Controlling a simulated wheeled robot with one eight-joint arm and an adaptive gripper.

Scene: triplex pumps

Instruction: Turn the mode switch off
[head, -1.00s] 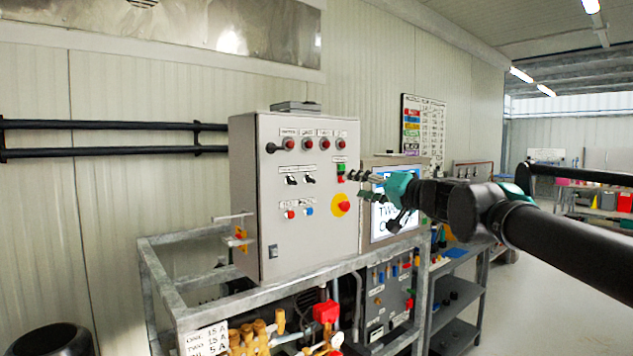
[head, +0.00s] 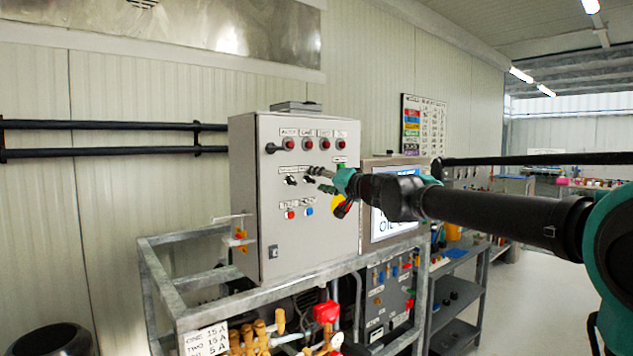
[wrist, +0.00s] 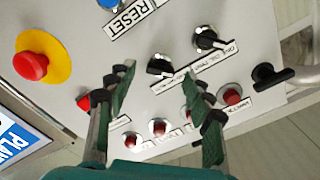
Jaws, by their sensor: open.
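The grey control cabinet (head: 270,215) carries two black rotary switches side by side, the left one (head: 292,180) and the right one (head: 309,180). Both also show in the wrist view, one near the middle (wrist: 158,67) and one higher to the right (wrist: 208,39). Their labels are too blurred to tell which is the mode switch. My gripper (head: 319,180) is open and empty, facing the panel just right of the right switch. In the wrist view the middle switch lies between and beyond the parted fingertips; I see no contact.
A red emergency stop on a yellow disc (wrist: 34,64) is close by, partly hidden by my gripper in the head view. Red lamps (head: 289,144) line the panel's top, near a black door handle (head: 273,148). A screen (head: 385,228) stands right.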

